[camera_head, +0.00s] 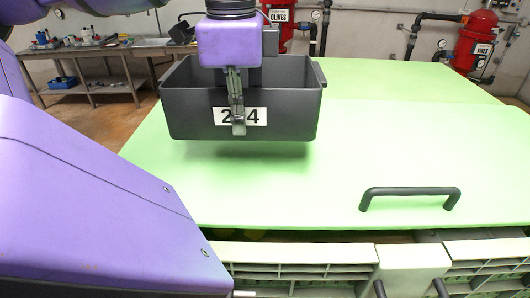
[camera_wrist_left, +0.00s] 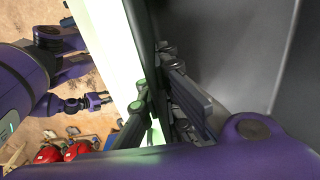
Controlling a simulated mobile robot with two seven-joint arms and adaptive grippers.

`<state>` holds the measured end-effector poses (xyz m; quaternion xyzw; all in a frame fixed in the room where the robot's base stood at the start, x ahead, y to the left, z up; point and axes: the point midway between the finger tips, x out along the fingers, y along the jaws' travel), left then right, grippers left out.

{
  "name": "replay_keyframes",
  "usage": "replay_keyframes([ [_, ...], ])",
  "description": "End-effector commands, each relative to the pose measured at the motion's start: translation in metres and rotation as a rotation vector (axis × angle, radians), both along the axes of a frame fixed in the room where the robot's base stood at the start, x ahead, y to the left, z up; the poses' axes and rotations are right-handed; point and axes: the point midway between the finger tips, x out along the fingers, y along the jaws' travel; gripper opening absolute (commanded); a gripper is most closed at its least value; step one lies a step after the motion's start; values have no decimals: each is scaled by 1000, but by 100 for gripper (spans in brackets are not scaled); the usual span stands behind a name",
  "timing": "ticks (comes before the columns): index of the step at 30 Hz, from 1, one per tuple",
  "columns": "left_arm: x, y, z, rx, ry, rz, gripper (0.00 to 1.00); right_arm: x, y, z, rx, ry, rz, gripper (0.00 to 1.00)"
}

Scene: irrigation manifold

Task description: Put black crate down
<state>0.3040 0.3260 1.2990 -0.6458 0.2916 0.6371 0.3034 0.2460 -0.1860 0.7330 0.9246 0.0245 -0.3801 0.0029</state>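The black crate (camera_head: 190,113), a dark grey open box with a white label (camera_head: 255,116) partly covered by my finger, is level above the pale green top (camera_head: 330,190). A soft shadow lies under it, and it looks slightly clear of the surface. My left gripper (camera_head: 237,112) points down at the crate's near wall, with one finger outside over the label; the other finger is hidden. In the left wrist view its fingers (camera_wrist_left: 165,100) close around the wall, beside the crate's grey side (camera_wrist_left: 220,50). My right gripper (camera_wrist_left: 90,103) shows small there, away from the crate; its opening is unclear.
A dark handle (camera_head: 410,191) stands up near the front right of the green top. The top is clear right of and behind the crate. A workbench (camera_head: 110,83) is at back left. Red tanks (camera_head: 472,42) and pipes line the back wall.

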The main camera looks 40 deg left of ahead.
Motion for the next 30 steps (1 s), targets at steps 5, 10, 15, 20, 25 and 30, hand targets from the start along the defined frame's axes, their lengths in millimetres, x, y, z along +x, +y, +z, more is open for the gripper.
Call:
replay_keyframes([
  [5, 7, -5, -10, -5, 0, -6, 0, -3, 1, -4, 0, 9, 1, 31],
  [10, 19, -13, -25, -3, 0, -7, 0, -4, 0, -4, 0, 11, -1, 31],
  [15, 32, -21, -44, 2, 1, -4, 0, -6, -3, -6, -3, 15, -3, 31],
  [20, 37, -24, -51, 3, 0, -3, 0, -7, -5, -6, -6, 15, -6, 31],
  [25, 39, -25, -70, 6, 2, -1, 0, -4, -5, -3, -6, 6, -7, 31],
  [30, 40, -25, -85, 5, -1, -2, 0, -2, -5, -1, -5, 2, -6, 31],
])
